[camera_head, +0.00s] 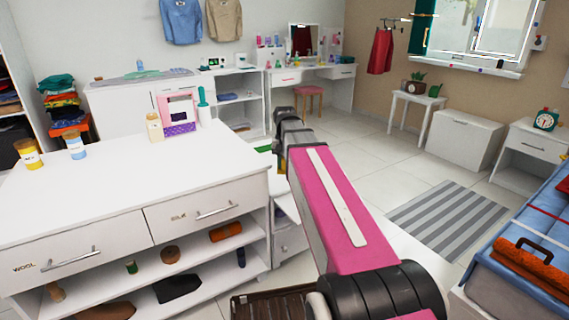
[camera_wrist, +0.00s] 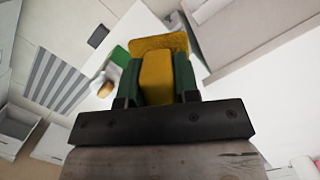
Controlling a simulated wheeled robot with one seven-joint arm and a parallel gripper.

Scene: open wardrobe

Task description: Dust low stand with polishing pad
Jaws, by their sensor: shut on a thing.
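The polishing pad (camera_wrist: 160,43) is a mustard-yellow block with a wider head, seen in the wrist view. My gripper (camera_wrist: 156,78) has two green-sided fingers shut on the pad's narrower body. The pad's head sticks out beyond the fingertips, above a pale surface. I cannot tell whether it touches that surface. A low white stand (camera_head: 289,240) with a drawer shows partly behind my arm, beside the large white cabinet. Most of its top is hidden.
The white cabinet (camera_head: 90,208) fills the left, with jars, a bottle and a pink-purple box on top. A striped rug (camera_head: 447,218) lies on open floor at right. A bed (camera_head: 535,255) stands at lower right. A dark crate (camera_head: 272,304) is low in front.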

